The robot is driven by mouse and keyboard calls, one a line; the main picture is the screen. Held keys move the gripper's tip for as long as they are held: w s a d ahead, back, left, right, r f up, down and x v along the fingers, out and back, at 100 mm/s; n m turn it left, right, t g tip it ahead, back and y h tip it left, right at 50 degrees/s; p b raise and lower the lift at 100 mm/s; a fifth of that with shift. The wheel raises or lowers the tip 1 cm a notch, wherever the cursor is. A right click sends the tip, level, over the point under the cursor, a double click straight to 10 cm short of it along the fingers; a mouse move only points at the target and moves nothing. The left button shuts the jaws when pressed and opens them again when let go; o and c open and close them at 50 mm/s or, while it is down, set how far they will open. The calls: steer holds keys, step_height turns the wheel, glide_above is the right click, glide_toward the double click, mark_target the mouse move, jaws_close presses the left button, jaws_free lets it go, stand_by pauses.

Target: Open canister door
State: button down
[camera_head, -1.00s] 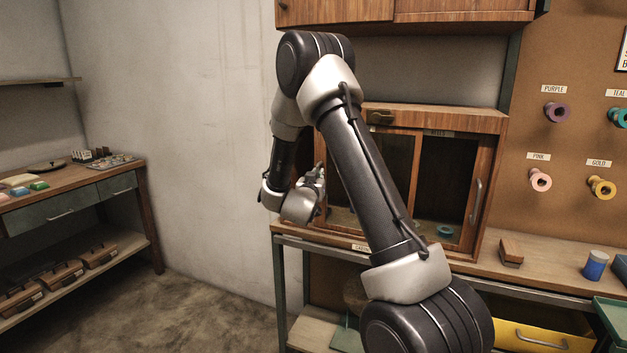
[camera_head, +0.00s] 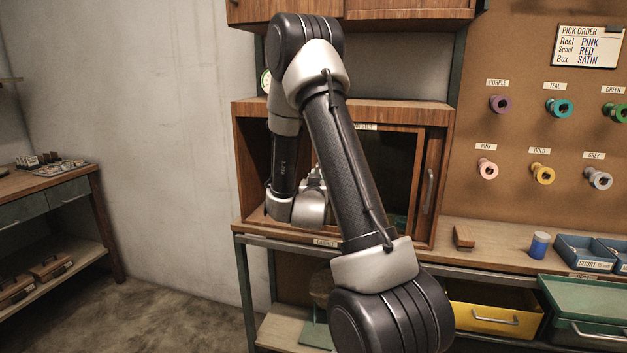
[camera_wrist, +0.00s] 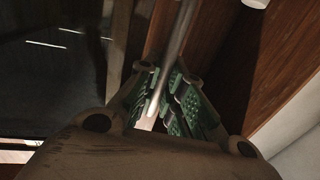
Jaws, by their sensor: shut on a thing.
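The wooden canister cabinet (camera_head: 345,107) stands on the bench at the centre of the head view. Its left part is an open gap with a dark inside. A framed dark glass door pane (camera_head: 404,170) fills its right part, and a metal handle (camera_head: 430,190) shows at the right edge. My gripper (camera_wrist: 172,98) has green pads, and they are closed around a slim metal bar handle (camera_wrist: 180,40) in the wrist view. In the head view my gripper (camera_head: 316,180) is at the cabinet front, its fingertips mostly hidden behind my forearm.
A wooden block (camera_head: 464,237), a blue spool (camera_head: 539,245) and blue trays (camera_head: 583,252) stand on the bench to the right. A yellow drawer (camera_head: 495,318) and a green drawer (camera_head: 585,310) are below. Coloured reels hang on the brown board (camera_head: 520,130).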

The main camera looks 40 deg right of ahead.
steer(key=c, duration=1.5)
jaws_free()
steer(key=v, duration=0.7)
steer(key=shift+s+a, duration=0.15)
